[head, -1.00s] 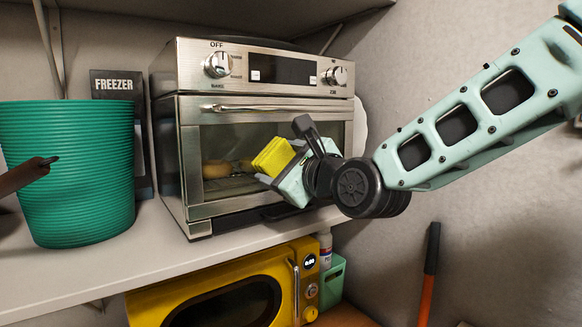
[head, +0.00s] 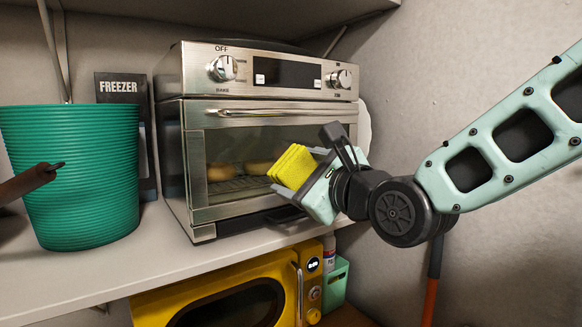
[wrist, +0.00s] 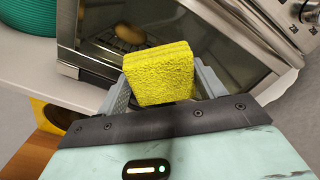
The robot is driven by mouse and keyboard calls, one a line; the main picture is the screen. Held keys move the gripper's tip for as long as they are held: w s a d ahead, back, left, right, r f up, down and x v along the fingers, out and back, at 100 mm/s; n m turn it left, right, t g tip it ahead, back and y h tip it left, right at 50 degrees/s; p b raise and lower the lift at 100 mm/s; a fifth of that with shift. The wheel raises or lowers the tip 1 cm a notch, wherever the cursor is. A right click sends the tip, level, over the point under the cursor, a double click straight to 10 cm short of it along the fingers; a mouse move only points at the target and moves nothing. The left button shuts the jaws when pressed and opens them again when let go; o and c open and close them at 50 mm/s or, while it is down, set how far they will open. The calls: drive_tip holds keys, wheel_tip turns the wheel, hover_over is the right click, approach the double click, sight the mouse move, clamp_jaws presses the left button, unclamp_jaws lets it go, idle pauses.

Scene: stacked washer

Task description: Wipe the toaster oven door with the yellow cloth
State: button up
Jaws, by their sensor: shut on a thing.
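The toaster oven (head: 192,150) stands on the white shelf with its glass door (head: 240,150) shut; round food shows inside on a rack. My gripper (head: 304,180) is shut on the yellow cloth (head: 291,167), a folded pad with ridged layers, in front of the right half of the door. In the wrist view the cloth (wrist: 158,74) sits between the two grey fingers (wrist: 160,88), with the door glass (wrist: 135,30) beyond it. Whether the cloth touches the glass I cannot tell. The door handle (head: 262,113) is above the cloth.
A green ribbed bin (head: 70,180) and a freezer box (head: 124,88) stand left of the oven. The white shelf (head: 130,262) is clear in front. A yellow microwave (head: 220,292) is below. The wall (head: 480,60) is at right.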

sight(300, 173)
drive_tip(key=shift+s+d, duration=0.15)
drive_tip(key=shift+p+v, duration=0.65)
drive_tip(key=shift+v, duration=0.85)
